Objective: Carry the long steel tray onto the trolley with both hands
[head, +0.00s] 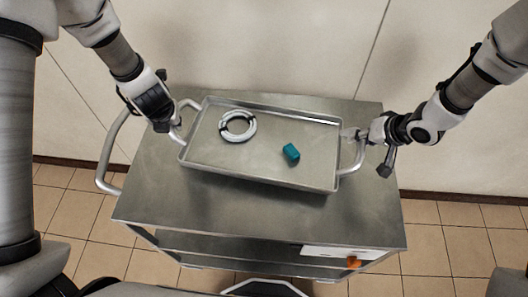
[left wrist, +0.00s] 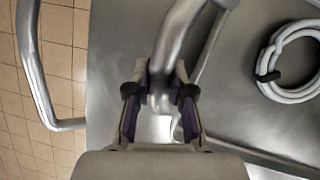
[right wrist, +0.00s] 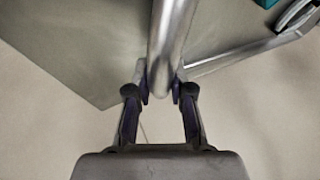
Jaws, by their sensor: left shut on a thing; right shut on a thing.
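The long steel tray (head: 262,176) is over the top of the steel trolley (head: 160,205) in the head view, slightly skewed to it. I cannot tell whether it touches the trolley top. A coiled white hose (head: 238,126) and a teal block (head: 291,153) lie in the tray. My left gripper (head: 174,133) is shut on the tray's left handle, which also shows between its fingers in the left wrist view (left wrist: 165,85). My right gripper (head: 360,136) is shut on the tray's right handle, also seen in the right wrist view (right wrist: 162,70).
The trolley's push handle (head: 104,160) curves out at its left end. Lower shelves show below, with a white panel and an orange item (head: 354,262) at front right. A pale wall (head: 270,50) stands close behind. Tiled floor shows on both sides.

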